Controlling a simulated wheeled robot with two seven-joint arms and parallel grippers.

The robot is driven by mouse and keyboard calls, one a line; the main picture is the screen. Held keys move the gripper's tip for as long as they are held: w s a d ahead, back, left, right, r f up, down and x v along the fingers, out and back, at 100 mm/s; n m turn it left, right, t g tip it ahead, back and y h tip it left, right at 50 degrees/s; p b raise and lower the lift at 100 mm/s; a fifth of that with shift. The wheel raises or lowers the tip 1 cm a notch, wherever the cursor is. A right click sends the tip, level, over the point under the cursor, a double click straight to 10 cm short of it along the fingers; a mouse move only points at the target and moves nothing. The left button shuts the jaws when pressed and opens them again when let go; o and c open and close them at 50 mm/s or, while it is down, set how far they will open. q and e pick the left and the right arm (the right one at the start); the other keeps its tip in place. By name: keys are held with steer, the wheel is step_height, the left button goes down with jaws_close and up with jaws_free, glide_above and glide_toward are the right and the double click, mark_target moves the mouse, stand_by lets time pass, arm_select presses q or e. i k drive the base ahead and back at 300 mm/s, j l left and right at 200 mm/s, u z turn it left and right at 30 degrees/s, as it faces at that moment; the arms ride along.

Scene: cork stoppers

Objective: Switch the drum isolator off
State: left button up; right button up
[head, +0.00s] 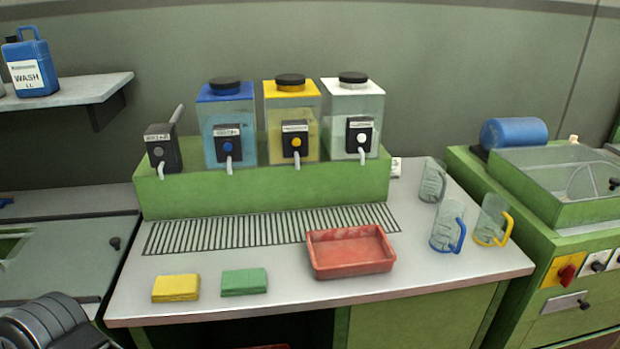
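A red rotary knob on a yellow plate (565,272) is on the front of the green machine (540,235) at the right; it looks like an isolator switch. The knob appears tilted, but its markings are too small to read, so I cannot tell its setting. The machine has a clear lid (570,172) on top and a blue cylinder (514,133) behind it. Its right side is cut off by the picture edge. No fingertips of my left or right gripper show in the head view.
Beside the yellow plate are white-plated black knobs (597,265) and a drawer-like panel (564,302). The middle bench (200,262) holds dispensers, a red tray (350,252), two sponges (244,282) and three jugs (447,226) near its right edge. A narrow gap separates bench and machine.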

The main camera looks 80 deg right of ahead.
mark_target(567, 273)
steer(key=z, duration=4.25)
